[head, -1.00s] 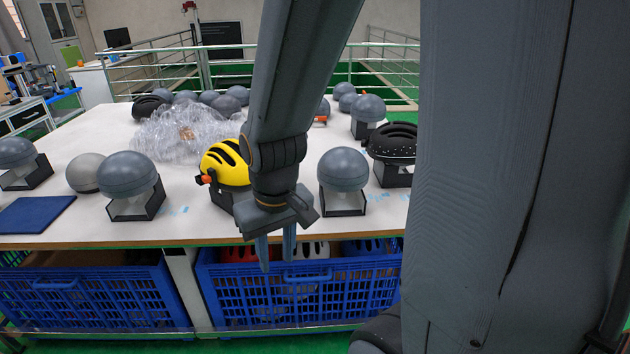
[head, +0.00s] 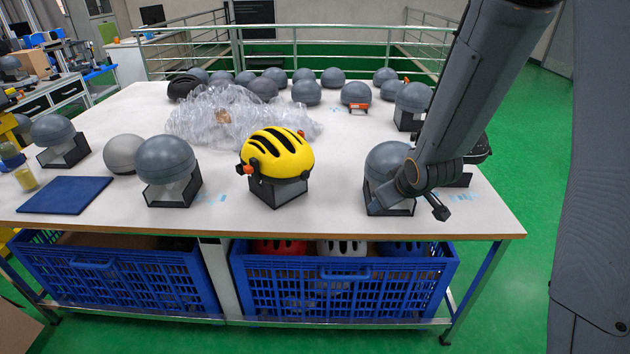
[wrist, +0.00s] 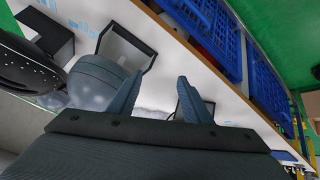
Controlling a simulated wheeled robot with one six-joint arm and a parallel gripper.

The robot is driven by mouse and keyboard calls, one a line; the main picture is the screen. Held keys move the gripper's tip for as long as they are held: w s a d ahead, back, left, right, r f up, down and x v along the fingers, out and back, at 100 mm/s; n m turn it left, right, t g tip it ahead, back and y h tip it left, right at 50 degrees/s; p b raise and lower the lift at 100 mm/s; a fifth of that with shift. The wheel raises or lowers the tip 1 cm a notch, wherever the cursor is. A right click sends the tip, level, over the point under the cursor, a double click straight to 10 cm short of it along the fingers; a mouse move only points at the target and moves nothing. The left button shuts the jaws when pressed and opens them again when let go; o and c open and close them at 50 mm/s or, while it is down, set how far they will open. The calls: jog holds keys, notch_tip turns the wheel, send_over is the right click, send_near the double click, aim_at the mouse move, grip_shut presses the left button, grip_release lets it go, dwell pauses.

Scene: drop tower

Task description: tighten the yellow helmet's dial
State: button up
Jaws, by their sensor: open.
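The yellow helmet (head: 277,152) with black vents sits on a black stand (head: 278,192) near the front middle of the table in the head view. Its orange knob, the dial (head: 248,170), shows on the left side, low on the helmet. My gripper (wrist: 160,98) is open and empty in the wrist view, its two fingers well apart. In the head view my arm's end is to the right of the helmet, in front of a grey dome (head: 385,160), apart from the helmet. The yellow shell cannot be made out in the wrist view.
Another grey dome on a stand (head: 166,160) is left of the helmet, with a blue mat (head: 65,195) beyond it. Clear plastic wrap (head: 225,115) lies behind. Blue crates (head: 340,290) stand under the table's front edge. The tabletop directly around the helmet's stand is clear.

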jog(key=w+a+f+n+t+y, duration=0.35)
jog(key=w+a+n, duration=0.2)
jog(key=w, duration=0.25)
jog(key=n+t+y, duration=0.3)
jog(key=n+y, duration=0.1)
jog(key=y, duration=0.4)
send_near(307, 177)
jog(key=shift+g+h, duration=0.25)
jog(key=shift+r+p+x, duration=0.2)
jog(key=shift+p+x, duration=0.35)
jog(key=shift+x, duration=1.3)
jog(key=shift+r+p+x, duration=0.2)
jog(key=shift+p+x, duration=0.3)
jog(key=shift+x, duration=1.35)
jog(key=shift+a, duration=0.15)
jog(key=c, duration=1.1)
